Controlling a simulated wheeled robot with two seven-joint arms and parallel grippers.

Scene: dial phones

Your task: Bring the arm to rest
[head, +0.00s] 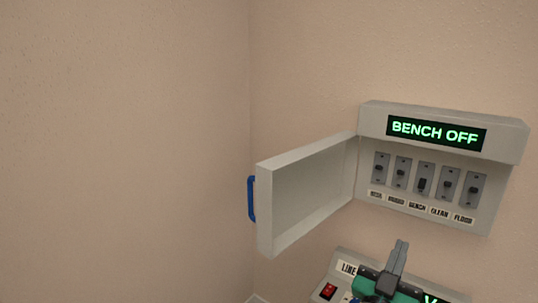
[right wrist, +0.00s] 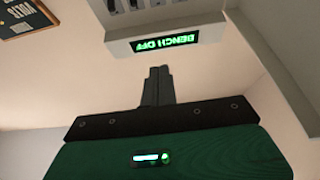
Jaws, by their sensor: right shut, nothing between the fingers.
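My right gripper (head: 401,247) is at the bottom right of the head view, below the open wall box and in front of a lower panel. Its fingers are together and empty, pointing up; they also show shut in the right wrist view (right wrist: 160,72). The wall box (head: 516,150) has a lit green display (head: 436,131) reading "BENCH OFF" above a row of several labelled switches. The BENCH switch (head: 423,186) appears to sit lower than its neighbours. The gripper is apart from the switches. My left gripper is not in view.
The box door (head: 305,200) stands open to the left, with a blue handle (head: 251,199) on its edge. The left wall is bare.

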